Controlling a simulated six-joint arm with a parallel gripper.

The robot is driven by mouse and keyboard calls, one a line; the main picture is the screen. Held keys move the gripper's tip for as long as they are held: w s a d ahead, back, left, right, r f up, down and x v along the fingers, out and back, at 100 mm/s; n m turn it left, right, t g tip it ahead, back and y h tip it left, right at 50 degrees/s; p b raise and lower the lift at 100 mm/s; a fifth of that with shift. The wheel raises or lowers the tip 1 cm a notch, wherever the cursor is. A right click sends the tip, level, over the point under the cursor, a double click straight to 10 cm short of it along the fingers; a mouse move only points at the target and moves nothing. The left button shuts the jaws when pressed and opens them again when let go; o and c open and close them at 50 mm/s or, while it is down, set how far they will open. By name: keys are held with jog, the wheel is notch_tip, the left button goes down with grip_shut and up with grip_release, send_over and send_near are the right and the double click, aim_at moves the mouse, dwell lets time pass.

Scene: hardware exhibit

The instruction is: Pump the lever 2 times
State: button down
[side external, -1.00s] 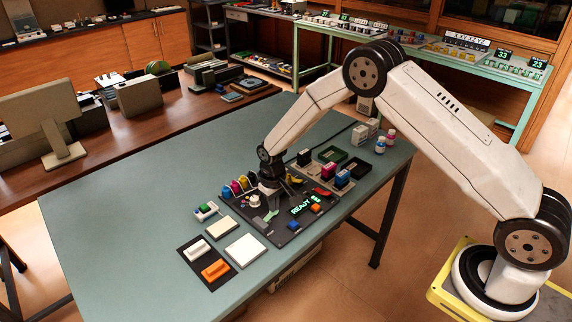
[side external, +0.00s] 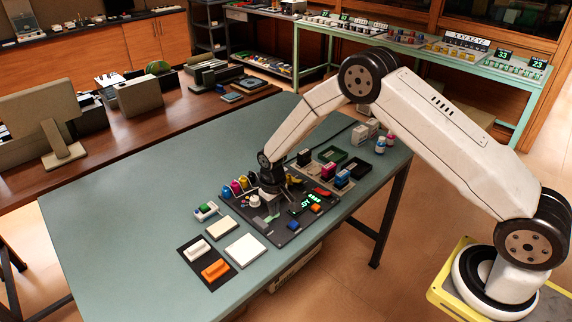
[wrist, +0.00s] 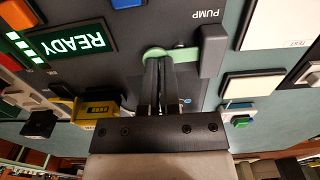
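The pump lever (wrist: 186,55) is a green bar at a dark grey block beside the word PUMP in the wrist view. My gripper (wrist: 158,58) has its two dark fingers close together, with only a thin gap, and their tips are over the rounded free end of the green bar. I cannot tell whether they touch it, and nothing is clearly held between them.
The dark panel (side external: 287,232) carries a lit green display reading READY (wrist: 72,42) and blue and orange buttons. White pads (side external: 246,250) lie in front, beside a black mat with white and orange blocks. The table's left side is clear.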

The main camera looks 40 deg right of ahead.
jog(key=shift+r, duration=2)
jog(key=shift+r, duration=0.1)
notch_tip(320, 180, up, 7)
dwell(0.7)
jog(key=shift+s, duration=0.1)
jog(key=s+d+r+t, duration=0.1)
jog(key=s+r, duration=0.2)
jog(key=s, duration=0.8)
jog(key=s+d+r+t, duration=0.1)
jog(key=s+r, duration=0.2)
jog(key=s, duration=0.8)
jog(key=shift+s+d+r+t, duration=0.25)
jog(key=shift+s+r+t, duration=0.05)
jog(key=shift+s+r, duration=0.1)
